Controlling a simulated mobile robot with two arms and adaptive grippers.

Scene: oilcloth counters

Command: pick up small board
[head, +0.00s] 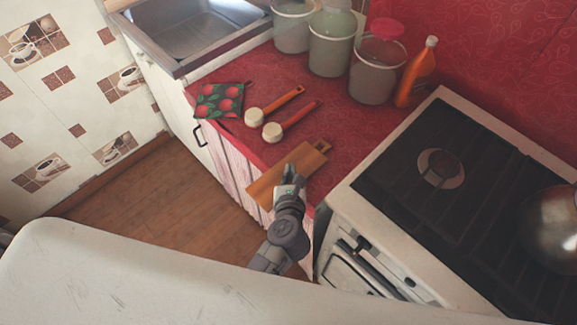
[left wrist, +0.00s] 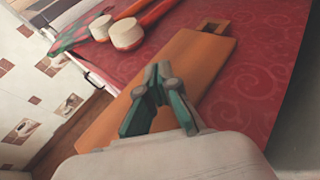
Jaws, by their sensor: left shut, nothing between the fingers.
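The small board (head: 310,158) is a brown wooden cutting board with a handle that has a hole. It lies flat on the red counter near its front edge, beside the stove. It also shows in the left wrist view (left wrist: 190,60), running from lower left to upper right. My left gripper (head: 290,172) is over the board's middle and hides part of it in the head view. Its green-padded fingers (left wrist: 158,72) are together at the tips with nothing between them. I cannot tell whether the tips touch the board. My right gripper is not in view.
Clear jars (head: 331,50) and an orange bottle (head: 417,72) stand at the back. The stove (head: 455,195) with a metal pot (head: 552,225) is at right.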

